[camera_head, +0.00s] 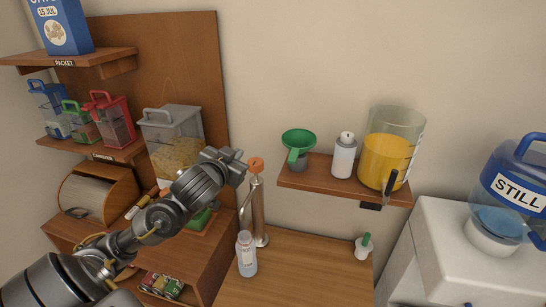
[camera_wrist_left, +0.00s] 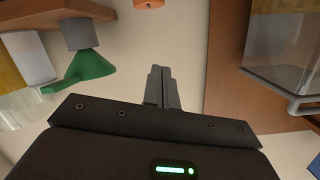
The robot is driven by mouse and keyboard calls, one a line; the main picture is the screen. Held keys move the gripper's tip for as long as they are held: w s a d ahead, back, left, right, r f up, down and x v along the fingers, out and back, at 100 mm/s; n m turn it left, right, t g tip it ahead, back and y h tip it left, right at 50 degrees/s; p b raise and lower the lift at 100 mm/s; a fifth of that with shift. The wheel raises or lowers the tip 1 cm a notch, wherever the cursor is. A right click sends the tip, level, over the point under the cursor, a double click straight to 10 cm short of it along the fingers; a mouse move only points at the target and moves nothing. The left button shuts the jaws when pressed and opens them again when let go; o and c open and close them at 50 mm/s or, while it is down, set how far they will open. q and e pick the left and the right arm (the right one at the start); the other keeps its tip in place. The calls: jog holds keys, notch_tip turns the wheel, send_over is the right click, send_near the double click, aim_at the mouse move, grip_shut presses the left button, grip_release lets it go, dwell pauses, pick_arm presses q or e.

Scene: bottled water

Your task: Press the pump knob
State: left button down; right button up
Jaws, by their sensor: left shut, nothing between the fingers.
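The pump (camera_head: 257,215) is a slim silver column with an orange knob (camera_head: 256,164) on top. It stands at the back of the wooden counter. A small clear bottle with a white label (camera_head: 246,256) stands upright at its foot, by the spout. My left gripper (camera_head: 240,168) is shut and empty, just left of the knob in the head view. In the left wrist view the closed fingers (camera_wrist_left: 159,88) point up the picture, and the orange knob (camera_wrist_left: 148,3) shows at the top edge, apart from them. My right gripper is not in view.
A wall shelf (camera_head: 300,184) to the right holds a green funnel (camera_head: 298,140), a white bottle (camera_head: 344,156) and a yellow-filled jug (camera_head: 388,155). Storage bins and a wooden panel (camera_head: 190,60) are on the left. A small green-topped bottle (camera_head: 363,247) stands on the counter (camera_head: 310,270).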

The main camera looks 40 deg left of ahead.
pick_arm(q)
jog(key=n, duration=0.1)
jog(key=d+n, duration=0.1)
jog(key=n, duration=0.1)
jog(key=shift+d+f+n, duration=0.15)
jog(key=shift+f+n, duration=0.1)
jog(key=shift+n, duration=0.15)
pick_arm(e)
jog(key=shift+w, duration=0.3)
